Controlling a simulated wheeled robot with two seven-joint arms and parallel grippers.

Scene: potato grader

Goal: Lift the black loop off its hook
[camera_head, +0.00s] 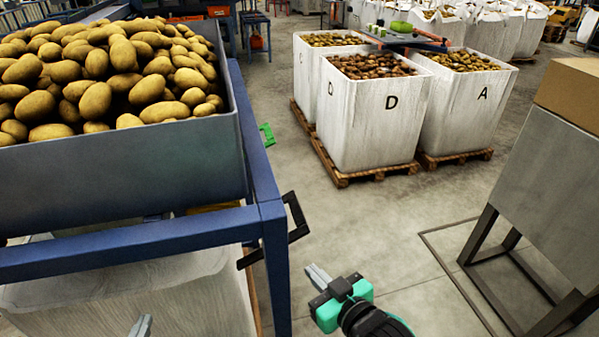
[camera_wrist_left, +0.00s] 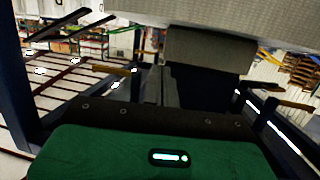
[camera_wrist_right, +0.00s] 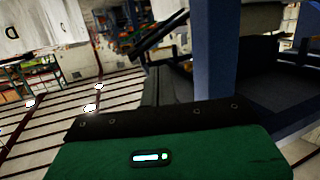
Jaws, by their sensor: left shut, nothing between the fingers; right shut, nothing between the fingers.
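The black loop (camera_head: 299,220), a squared angular band, hangs at the corner post of the blue frame (camera_head: 276,270). Part of it is hidden behind the post, and I cannot make out the hook. A dark bar that looks like the loop (camera_wrist_right: 155,40) shows beside the post in the right wrist view. My right gripper (camera_head: 318,276) is shut and empty, below and slightly right of the loop, apart from it. My left gripper (camera_head: 143,324) shows only its fingertips at the bottom edge, shut and empty, left of the post, in front of a pale sack.
A grey hopper full of potatoes (camera_head: 120,165) stands on the blue frame at left. White potato bags (camera_head: 365,125) stand on pallets at the back. A grey stand with a cardboard box (camera_head: 572,95) is at right. The floor between is clear.

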